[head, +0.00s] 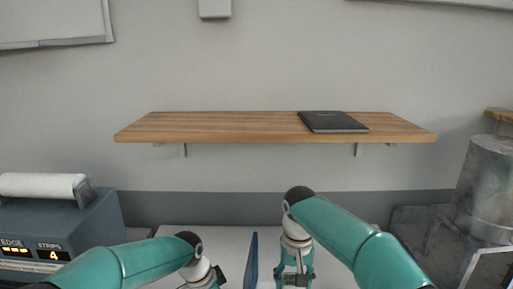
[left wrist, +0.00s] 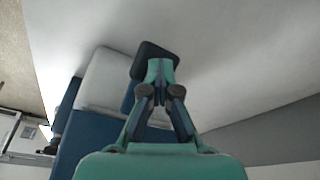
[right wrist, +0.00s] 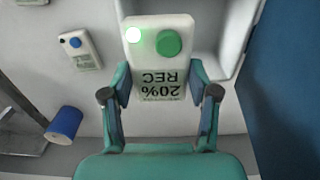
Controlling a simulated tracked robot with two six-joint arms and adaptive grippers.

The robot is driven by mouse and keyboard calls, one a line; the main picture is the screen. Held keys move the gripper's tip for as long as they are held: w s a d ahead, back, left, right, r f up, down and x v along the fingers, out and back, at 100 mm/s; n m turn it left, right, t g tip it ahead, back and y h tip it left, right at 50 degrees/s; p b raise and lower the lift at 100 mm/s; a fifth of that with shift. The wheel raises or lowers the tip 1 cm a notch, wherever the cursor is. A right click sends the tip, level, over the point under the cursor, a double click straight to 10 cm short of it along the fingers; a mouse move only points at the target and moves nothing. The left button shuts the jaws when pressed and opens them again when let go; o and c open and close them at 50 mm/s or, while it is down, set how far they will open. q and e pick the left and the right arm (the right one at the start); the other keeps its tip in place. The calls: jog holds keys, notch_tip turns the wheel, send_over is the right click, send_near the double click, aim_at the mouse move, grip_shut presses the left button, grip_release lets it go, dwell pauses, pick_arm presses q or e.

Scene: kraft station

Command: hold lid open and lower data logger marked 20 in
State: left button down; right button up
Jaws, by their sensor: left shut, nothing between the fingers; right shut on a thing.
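The data logger (right wrist: 157,50) is a white block with a green button and a lit green lamp. A blue upright panel (head: 251,262), seemingly the lid, stands between my grippers; a blue panel also fills the right of the right wrist view (right wrist: 288,80). My left gripper (left wrist: 156,62) is shut and empty left of the panel; I cannot tell whether they touch.
A white recess or open box (right wrist: 212,35) lies behind the logger. Another white device with a blue button (right wrist: 80,47) and a blue cylinder (right wrist: 65,122) are to the left. A shelf (head: 220,125) with a dark folder (head: 333,121) hangs above; a metal canister (head: 487,175) stands right.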

jog(key=shift+f, duration=0.1)
jog(key=shift+f, duration=2.2)
jog(key=o, duration=1.2)
jog(key=shift+f, duration=0.1)
jog(key=shift+o, duration=0.2)
jog(key=shift+r, duration=6)
jog(key=shift+d, duration=0.1)
jog(key=d+r, duration=0.5)
jog(key=d, duration=0.7)
jog(key=shift+d, duration=0.2)
